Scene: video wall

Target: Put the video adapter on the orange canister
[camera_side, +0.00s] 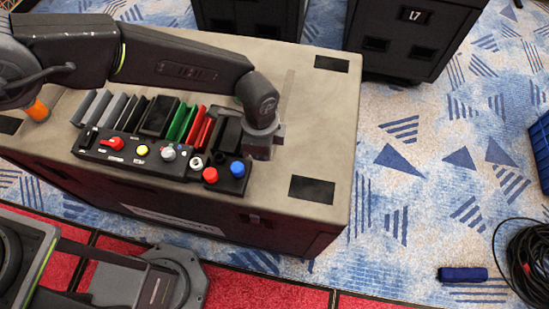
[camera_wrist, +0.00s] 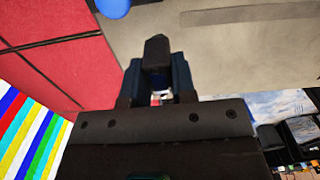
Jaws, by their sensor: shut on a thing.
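The orange canister (camera_side: 38,110) stands at the left end of the grey case top in the side view, partly hidden behind my arm. My gripper (camera_side: 262,148) points down over the right part of the case top, far right of the canister. In the wrist view my gripper (camera_wrist: 157,80) is shut on a small dark piece (camera_wrist: 157,48), which I take to be the video adapter. Its far end sticks out beyond the fingertips. In the side view the fingers hide the adapter, so I cannot make it out there. The canister is not in the wrist view.
The case top (camera_side: 325,125) is clear right of my gripper. A row of grey, black, green and red upright pieces (camera_side: 180,122) and a black control panel (camera_side: 130,150) lie between gripper and canister. A blue button (camera_side: 237,168) and red button (camera_side: 210,175) stand close by.

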